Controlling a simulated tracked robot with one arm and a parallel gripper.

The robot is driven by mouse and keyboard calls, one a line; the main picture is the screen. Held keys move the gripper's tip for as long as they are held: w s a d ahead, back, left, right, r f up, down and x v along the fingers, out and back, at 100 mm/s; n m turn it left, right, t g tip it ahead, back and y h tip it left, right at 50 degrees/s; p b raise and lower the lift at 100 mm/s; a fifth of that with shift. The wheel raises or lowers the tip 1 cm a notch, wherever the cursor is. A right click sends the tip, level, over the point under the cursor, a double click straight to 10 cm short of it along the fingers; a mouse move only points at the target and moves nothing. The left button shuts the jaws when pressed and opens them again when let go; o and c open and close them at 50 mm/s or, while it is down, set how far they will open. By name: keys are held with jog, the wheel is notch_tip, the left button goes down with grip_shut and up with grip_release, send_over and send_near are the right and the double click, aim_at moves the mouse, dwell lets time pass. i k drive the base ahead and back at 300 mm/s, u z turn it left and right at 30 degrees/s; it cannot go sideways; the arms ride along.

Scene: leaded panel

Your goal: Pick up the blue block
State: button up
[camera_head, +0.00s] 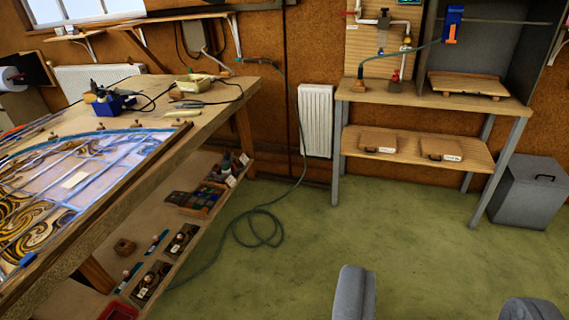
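My gripper (438,286) shows at the bottom edge as two grey fingers set wide apart, with only green floor between them. It is open and empty. No plain, separate blue block is clear to me. A blue box-like thing (109,104) stands on the wooden bench at the left, with a tool and a cable by it. A small blue piece (27,259) lies at the near edge of the leaded panel (75,180). A blue and orange thing (452,22) hangs at the upper right. All are well away from my gripper.
The workbench (215,95) has a low shelf with trays and tools. A hose (255,228) lies coiled on the floor. A metal-legged table (430,100) and a grey bin (527,190) stand at the right. The green floor (290,250) in the middle is mostly free.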

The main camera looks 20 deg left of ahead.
aim_at(30, 258)
jog(key=u, duration=0.55)
jog(key=i, duration=0.95)
jog(key=u, duration=0.95)
jog(key=i, duration=0.5)
jog(key=u, duration=0.2)
jog(key=k, duration=0.5)
jog(key=u, duration=0.3)
jog(key=i, duration=0.5)
jog(key=z, duration=0.15)
